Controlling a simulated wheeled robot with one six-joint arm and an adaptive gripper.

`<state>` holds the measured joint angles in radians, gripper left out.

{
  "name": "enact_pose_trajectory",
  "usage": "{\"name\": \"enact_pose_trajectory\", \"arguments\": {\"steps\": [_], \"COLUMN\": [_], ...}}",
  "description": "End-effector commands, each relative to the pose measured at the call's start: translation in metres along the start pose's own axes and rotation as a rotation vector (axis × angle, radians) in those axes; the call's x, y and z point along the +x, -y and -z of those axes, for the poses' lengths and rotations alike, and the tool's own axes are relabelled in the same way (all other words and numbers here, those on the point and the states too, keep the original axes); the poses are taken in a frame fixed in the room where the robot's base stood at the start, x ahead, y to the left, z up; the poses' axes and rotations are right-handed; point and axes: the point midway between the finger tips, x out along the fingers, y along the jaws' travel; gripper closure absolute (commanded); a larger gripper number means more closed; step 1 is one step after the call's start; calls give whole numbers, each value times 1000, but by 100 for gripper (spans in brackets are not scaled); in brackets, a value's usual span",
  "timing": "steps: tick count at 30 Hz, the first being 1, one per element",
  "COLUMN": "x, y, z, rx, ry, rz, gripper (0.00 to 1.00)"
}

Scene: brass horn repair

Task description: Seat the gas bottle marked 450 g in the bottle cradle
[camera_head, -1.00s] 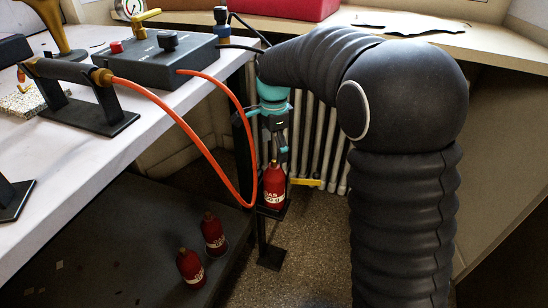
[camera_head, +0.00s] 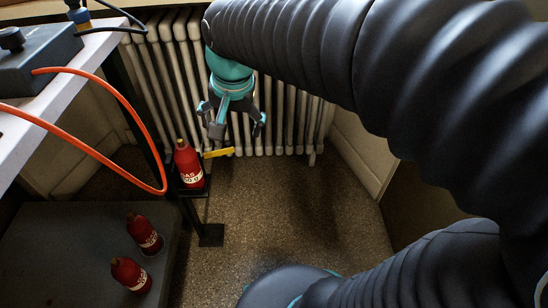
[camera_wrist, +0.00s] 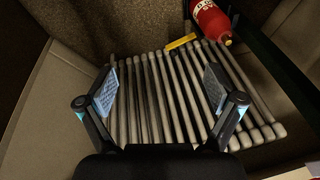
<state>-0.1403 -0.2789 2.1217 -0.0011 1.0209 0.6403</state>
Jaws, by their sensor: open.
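A red gas bottle (camera_head: 188,167) with a brass neck stands on the small black bottle cradle (camera_head: 186,192) beside the shelf. Its white label shows GAS, but the weight marking is too blurred to read surely. A yellow lever (camera_head: 218,153) sticks out to the right beside the bottle. My gripper (camera_head: 238,128) is open and empty, above and to the right of the bottle and apart from it. In the wrist view my gripper (camera_wrist: 160,90) has its pads wide apart with nothing between them. The bottle (camera_wrist: 208,20) and yellow lever (camera_wrist: 181,42) show there at the top right.
Two more red bottles (camera_head: 145,234) (camera_head: 130,274) stand on the dark low shelf (camera_head: 60,245). A pale radiator (camera_head: 180,70) is close behind my gripper. An orange hose (camera_head: 125,98) hangs from the bench left of the cradle. The speckled floor at right is open.

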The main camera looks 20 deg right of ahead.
Motion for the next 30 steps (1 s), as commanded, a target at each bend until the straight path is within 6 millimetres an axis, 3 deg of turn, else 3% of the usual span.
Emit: {"name": "enact_pose_trajectory", "arguments": {"steps": [6,12,18,30], "x": [-16,-15,-12,-19], "y": [-56,-91,-106,-105], "z": [-42,-74,-88,-87], "rx": [-234,-415,-499,-508], "ry": [-105,-184,-220,-221], "rz": [31,27,19,18], "gripper": [8,8,8,8]}}
